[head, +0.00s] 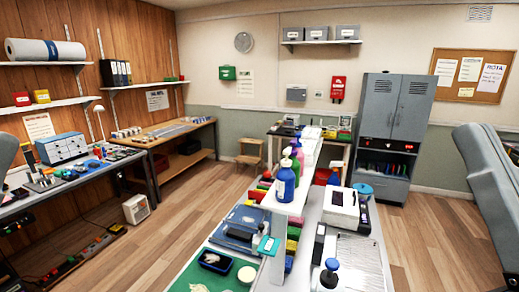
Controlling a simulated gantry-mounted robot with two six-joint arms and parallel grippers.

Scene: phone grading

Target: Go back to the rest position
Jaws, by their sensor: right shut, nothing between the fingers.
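My right arm (485,195) stands large and grey at the right edge of the head view, raised and clear of the benches. Its gripper is shut and empty, and its fingertips are hard to make out. A small grey part of my left arm (6,150) shows at the left edge; its gripper is out of the picture. The phone (215,262) lies face up on the green mat (185,280) at the bottom, with no gripper near it.
The work table in front carries a blue tray (238,230), a blue pump bottle (285,180), a white boxy device (341,208) and a blue-knobbed tool (329,270). A cluttered bench (100,165) is at left, a grey cabinet (391,115) at back. Open floor (435,235) lies at right.

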